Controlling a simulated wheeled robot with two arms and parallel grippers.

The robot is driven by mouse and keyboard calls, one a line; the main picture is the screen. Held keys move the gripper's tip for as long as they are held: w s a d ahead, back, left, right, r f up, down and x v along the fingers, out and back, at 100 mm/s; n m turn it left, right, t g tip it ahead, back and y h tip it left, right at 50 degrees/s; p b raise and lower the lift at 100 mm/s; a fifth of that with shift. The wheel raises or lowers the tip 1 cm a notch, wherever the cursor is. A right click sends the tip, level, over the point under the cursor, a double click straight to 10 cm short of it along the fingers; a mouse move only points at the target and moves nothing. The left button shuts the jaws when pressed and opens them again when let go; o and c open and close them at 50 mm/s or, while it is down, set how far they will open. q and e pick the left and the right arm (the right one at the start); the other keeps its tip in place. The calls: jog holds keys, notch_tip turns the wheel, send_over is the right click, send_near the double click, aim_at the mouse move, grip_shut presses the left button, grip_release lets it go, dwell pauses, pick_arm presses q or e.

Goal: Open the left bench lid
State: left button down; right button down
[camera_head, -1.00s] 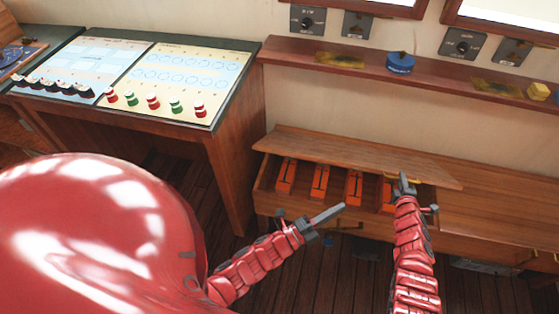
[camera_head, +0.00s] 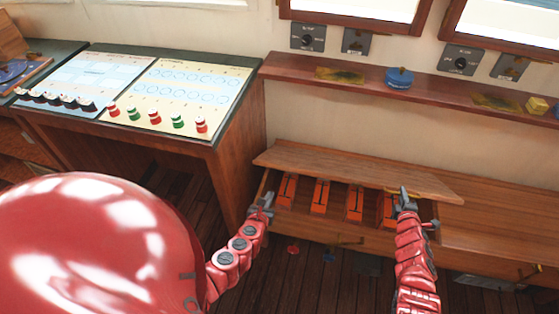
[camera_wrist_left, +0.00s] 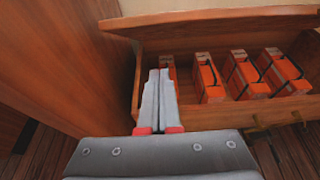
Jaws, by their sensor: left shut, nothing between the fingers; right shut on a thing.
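The left bench lid (camera_head: 350,170) is a wooden panel, partly raised along the wall. Below it the open bench box (camera_head: 330,226) shows several orange items (camera_head: 320,194). My right gripper (camera_head: 404,194) is shut at the front edge of the lid, toward its right end; the exact grip point is hidden. My left gripper (camera_head: 265,202) is shut and empty at the left front corner of the box. In the left wrist view its closed fingers (camera_wrist_left: 159,95) point toward the box's left end, with the lid (camera_wrist_left: 220,25) above; I cannot tell if they touch.
A wooden console (camera_head: 228,130) with red and green pieces stands left of the bench, close to my left gripper. A closed bench section (camera_head: 500,222) lies to the right. A shelf (camera_head: 440,95) with a blue round object (camera_head: 399,77) runs above.

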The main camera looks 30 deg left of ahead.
jog(key=shift+a+r, duration=0.1)
pick_arm(q)
jog(key=w+a, duration=0.2)
jog(key=w, duration=0.6)
jog(key=shift+w+a+r, duration=0.2)
jog(key=shift+a+r, duration=0.1)
dwell(0.5)
